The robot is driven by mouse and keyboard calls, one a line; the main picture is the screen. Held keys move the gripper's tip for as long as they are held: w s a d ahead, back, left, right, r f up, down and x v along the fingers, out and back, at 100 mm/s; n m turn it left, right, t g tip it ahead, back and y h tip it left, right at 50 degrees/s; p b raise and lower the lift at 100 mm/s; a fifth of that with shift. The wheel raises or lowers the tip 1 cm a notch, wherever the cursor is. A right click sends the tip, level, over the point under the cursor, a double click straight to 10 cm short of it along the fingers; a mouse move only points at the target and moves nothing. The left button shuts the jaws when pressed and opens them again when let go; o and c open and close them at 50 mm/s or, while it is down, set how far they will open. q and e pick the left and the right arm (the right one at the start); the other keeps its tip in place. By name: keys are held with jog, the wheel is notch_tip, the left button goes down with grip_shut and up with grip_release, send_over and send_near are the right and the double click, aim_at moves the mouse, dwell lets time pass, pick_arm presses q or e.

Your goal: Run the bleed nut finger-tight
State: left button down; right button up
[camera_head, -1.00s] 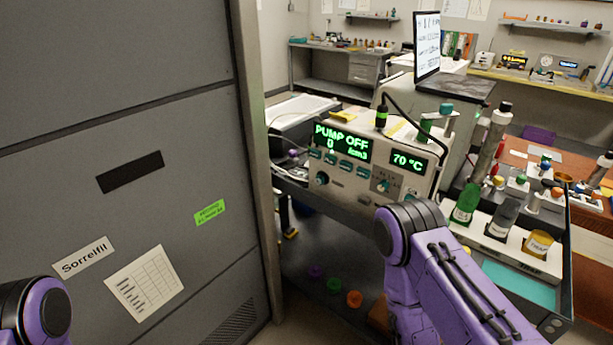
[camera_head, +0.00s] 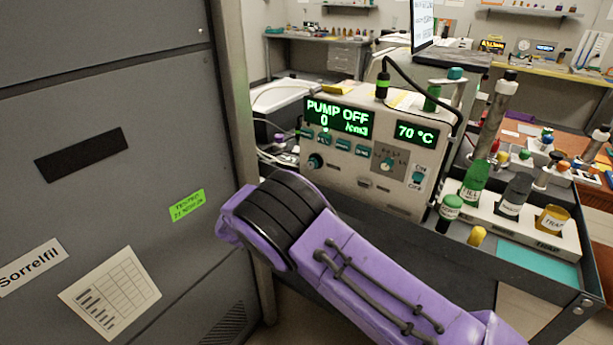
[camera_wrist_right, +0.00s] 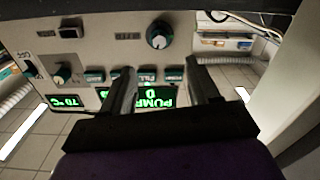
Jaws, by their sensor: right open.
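The classifier (camera_head: 345,190) is a beige instrument with green displays reading "PUMP OFF", "0" and "70 °C". I cannot pick out the bleed nut for certain. A dark round knob (camera_head: 314,161) sits at the panel's lower left; a knob also shows in the right wrist view (camera_wrist_right: 159,35). My right gripper (camera_wrist_right: 160,68) is open and empty, its fingers apart in front of the upside-down panel, near the pump display and button row. In the head view my purple right arm crosses the lower middle and its gripper is hidden. My left gripper is out of view.
A tall grey cabinet (camera_head: 110,215) closes off the left side. A black cart (camera_head: 470,275) carries the classifier and a rack (camera_head: 535,230) of bottles. A black cable (camera_head: 425,90) loops above the classifier.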

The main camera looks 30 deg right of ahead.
aim_at(310, 165)
jog(key=b+x, duration=0.4)
jog(key=x, duration=0.5)
jog(key=shift+w+d+b, duration=0.1)
jog(key=shift+b, duration=0.3)
jog(key=shift+w+d+r, duration=0.2)
jog(key=shift+d, duration=0.4)
jog(key=c, duration=1)
